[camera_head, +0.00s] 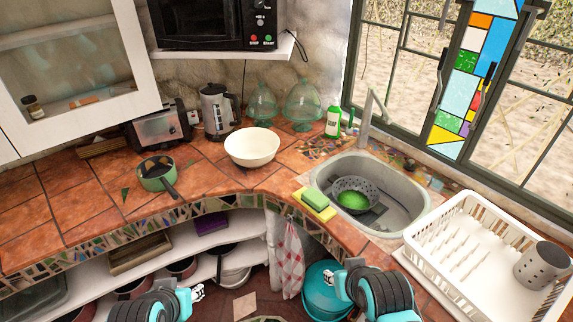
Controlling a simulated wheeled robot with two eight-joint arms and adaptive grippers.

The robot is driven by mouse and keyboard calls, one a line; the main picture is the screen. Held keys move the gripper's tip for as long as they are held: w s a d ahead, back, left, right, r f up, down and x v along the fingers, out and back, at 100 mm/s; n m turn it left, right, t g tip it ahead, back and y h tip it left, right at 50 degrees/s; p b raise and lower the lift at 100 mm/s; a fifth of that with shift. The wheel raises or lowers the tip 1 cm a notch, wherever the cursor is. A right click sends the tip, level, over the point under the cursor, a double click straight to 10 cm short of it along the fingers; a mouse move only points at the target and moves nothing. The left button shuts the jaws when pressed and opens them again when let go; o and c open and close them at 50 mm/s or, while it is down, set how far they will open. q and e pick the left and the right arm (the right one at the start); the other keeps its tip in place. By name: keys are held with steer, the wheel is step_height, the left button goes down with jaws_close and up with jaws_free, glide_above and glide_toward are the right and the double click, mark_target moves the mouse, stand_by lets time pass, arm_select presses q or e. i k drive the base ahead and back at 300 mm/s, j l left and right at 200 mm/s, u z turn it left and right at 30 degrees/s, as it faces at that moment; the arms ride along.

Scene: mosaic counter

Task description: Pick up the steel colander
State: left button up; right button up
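The steel colander (369,186) is a grey bowl with small holes. It sits in the left part of the sink (408,213), with something bright green lying inside it. It looks upright, and its underside is hidden. My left gripper (197,292) is low in the view, in front of the shelves and far from the colander. My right gripper (338,277) is low in front of the counter, below the sink. Both are small and partly hidden by my arms, so their fingers are not clear. Neither touches the colander.
A yellow and green sponge (315,202) lies at the sink's left edge. A faucet (366,118) stands behind the sink. A white dish rack (419,253) with a perforated metal cup (541,266) is on the right. A cream bowl (252,147) and green pan (157,176) stand on the left.

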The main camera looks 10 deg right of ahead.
mark_target(356, 195)
steer(key=i+j+z, duration=0.2)
steer(key=j, duration=0.2)
steer(key=i+j+z, duration=0.25)
steer(key=j, duration=0.2)
steer(key=j+z, duration=0.2)
steer(key=j, duration=0.2)
steer(key=i+j+z, duration=0.25)
steer(key=j, duration=0.25)
steer(key=k, duration=0.1)
